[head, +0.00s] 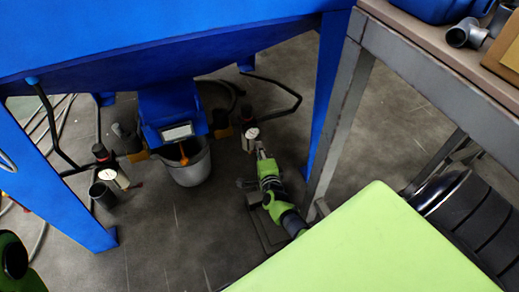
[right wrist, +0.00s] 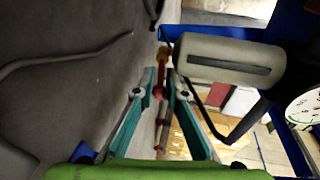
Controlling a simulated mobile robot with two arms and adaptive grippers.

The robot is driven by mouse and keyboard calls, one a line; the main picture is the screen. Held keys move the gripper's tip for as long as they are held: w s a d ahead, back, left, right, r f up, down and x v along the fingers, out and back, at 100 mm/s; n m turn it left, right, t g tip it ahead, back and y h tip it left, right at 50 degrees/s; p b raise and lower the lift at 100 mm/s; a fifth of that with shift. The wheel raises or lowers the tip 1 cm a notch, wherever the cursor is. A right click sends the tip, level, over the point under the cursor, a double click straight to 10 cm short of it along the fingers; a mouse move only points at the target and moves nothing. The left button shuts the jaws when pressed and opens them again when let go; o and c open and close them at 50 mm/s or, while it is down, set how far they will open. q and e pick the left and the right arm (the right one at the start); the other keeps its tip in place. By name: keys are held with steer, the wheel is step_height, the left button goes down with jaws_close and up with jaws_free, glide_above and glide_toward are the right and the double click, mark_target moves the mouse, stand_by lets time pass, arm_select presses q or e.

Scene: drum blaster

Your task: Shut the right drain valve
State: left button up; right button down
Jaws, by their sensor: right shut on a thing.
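The right drain valve shows in the right wrist view as a small red handle (right wrist: 161,78) with a brass-yellow part beyond it. It lies between the teal fingers of my right gripper (right wrist: 160,90), whose tips are closed on it. In the head view my right gripper (head: 262,151) reaches down beside the right pressure gauge (head: 251,133), and the valve is too small or hidden to make out there. A pale cylinder (right wrist: 228,60) stands close to the fingertips in the wrist view. My left gripper is out of view; only part of that arm shows at the lower left.
The blue blaster cabinet (head: 150,50) overhangs the valve area, with blue legs either side. A grey bucket (head: 188,172) stands under its outlet. Black hoses run nearby. A metal-framed table (head: 410,65) stands at right. Open floor lies in front of the bucket.

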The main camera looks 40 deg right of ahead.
stand_by(0.3)
steer(key=c, duration=2)
jaws_free()
steer(key=shift+r, duration=0.1)
